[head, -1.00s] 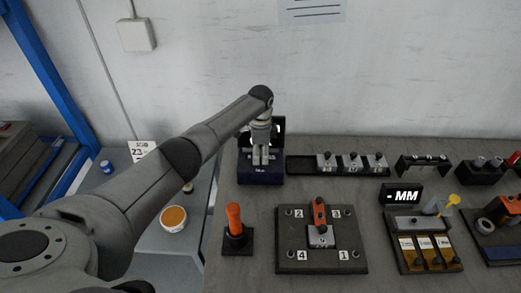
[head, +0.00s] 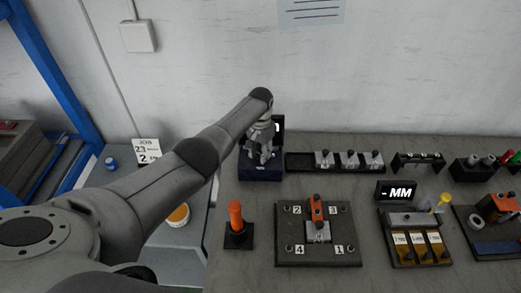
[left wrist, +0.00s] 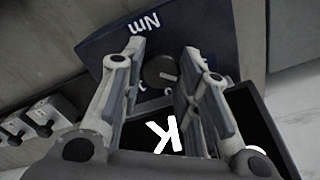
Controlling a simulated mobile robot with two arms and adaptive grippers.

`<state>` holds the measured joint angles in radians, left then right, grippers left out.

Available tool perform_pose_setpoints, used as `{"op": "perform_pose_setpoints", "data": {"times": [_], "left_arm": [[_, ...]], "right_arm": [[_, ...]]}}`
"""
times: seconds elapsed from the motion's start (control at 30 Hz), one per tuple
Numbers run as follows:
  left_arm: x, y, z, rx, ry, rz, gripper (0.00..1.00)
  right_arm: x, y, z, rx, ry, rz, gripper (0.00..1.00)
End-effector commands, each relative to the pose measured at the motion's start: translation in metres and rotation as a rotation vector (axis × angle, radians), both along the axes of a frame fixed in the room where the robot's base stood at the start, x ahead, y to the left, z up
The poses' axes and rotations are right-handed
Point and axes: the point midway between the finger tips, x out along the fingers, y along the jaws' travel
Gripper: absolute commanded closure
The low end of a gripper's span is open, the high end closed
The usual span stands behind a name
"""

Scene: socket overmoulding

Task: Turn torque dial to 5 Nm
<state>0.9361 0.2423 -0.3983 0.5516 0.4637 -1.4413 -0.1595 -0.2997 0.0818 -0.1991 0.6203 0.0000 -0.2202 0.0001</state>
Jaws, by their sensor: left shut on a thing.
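The torque unit (head: 262,174) is a dark blue box at the back left of the bench, below my left arm. In the left wrist view its blue face (left wrist: 98,46) shows "Nm" upside down. The round dark dial (left wrist: 157,71) on that face has a short light mark towards the right of the picture. My left gripper (head: 262,160) reaches down onto the box; in the left wrist view its fingers (left wrist: 165,55) stand on both sides of the dial, shut on it. The fingers hide most scale figures, so the set value cannot be read. My right gripper is out of view.
A black display (left wrist: 255,115) with large white letters, one a K, adjoins the box. To its right is a rack (head: 335,168) of small blocks. In front stand an orange-handled tool (head: 235,217) and a numbered fixture plate (head: 290,258). The wall is close behind.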

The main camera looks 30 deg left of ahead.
Motion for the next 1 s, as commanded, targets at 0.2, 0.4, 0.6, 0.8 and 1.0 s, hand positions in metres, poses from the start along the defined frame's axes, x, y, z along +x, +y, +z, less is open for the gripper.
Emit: {"op": "perform_pose_setpoints", "data": {"times": [0.2, 0.4, 0.6, 0.8, 1.0], "left_arm": [[0.0013, 0.0002, 0.0024, 0.001, -0.004, 0.129, 0.94], [0.0014, 0.0006, 0.0021, 0.001, -0.004, 0.197, 0.94], [0.0016, 0.0005, 0.0019, 0.001, -0.004, 0.224, 0.94], [0.0017, 0.0005, 0.0019, 0.001, -0.005, 0.227, 0.94], [0.0019, 0.0005, 0.0021, 0.001, -0.005, 0.227, 0.67]], "right_arm": [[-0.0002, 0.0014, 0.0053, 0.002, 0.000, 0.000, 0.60], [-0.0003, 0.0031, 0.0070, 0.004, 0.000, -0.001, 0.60], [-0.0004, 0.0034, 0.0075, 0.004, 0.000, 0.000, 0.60], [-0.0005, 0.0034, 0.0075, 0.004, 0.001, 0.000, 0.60], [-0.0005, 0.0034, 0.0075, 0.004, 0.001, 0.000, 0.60]]}}
